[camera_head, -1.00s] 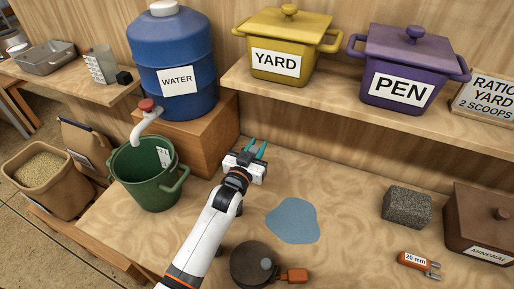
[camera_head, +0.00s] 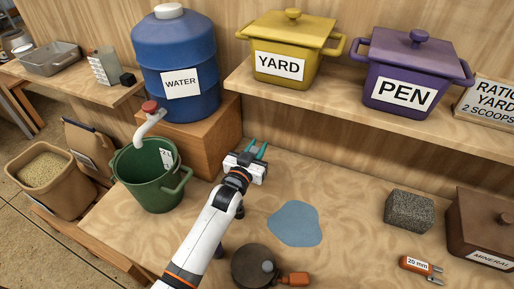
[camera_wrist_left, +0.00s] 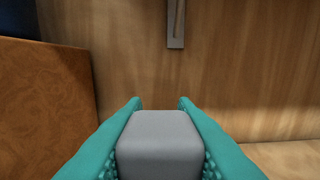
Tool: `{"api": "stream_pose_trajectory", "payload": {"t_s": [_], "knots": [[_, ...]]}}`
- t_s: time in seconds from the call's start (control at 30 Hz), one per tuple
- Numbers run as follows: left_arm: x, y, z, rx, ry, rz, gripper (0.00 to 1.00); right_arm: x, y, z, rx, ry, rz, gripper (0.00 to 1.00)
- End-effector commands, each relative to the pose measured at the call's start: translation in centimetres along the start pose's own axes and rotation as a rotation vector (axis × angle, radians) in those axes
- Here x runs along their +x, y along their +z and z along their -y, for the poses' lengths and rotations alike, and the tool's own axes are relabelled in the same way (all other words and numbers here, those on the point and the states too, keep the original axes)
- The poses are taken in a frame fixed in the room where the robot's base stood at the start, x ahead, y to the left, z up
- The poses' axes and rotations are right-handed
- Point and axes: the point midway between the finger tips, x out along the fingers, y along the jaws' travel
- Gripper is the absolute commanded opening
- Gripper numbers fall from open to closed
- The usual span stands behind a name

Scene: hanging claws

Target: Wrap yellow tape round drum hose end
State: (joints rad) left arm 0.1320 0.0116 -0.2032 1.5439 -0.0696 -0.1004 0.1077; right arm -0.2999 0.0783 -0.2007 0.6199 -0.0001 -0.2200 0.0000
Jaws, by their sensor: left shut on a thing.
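The blue water drum (camera_head: 178,62) stands on a wooden block at the back left. A white curved hose (camera_head: 150,125) with a red cap at its top runs from it. The hose's end hangs over the green bucket (camera_head: 150,188). I see no yellow tape in either view. My left gripper (camera_head: 254,149) is to the right of the bucket, apart from the hose, and points at the back wall. In the left wrist view its teal fingers (camera_wrist_left: 160,103) are closed on a smooth grey block (camera_wrist_left: 160,143). My right gripper is not in view.
A yellow YARD pot (camera_head: 290,50) and a purple PEN pot (camera_head: 415,72) stand on the back shelf. A blue patch (camera_head: 294,223), a dark round pan (camera_head: 250,264), a grey stone block (camera_head: 409,211) and a brown MINERAL box (camera_head: 485,222) are on the table.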

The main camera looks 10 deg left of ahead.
Motion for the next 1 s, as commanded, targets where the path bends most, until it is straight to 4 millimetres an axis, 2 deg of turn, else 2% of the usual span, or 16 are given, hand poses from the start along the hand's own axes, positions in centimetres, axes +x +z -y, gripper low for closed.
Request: {"api": "stream_pose_trajectory", "payload": {"t_s": [0.53,1.0], "knots": [[-0.1,0.0,0.2,-0.001,0.000,0.000,0.00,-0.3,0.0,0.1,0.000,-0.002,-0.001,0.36],[-1.3,0.1,2.2,-0.003,0.000,0.000,0.00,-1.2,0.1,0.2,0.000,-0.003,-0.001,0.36]]}}
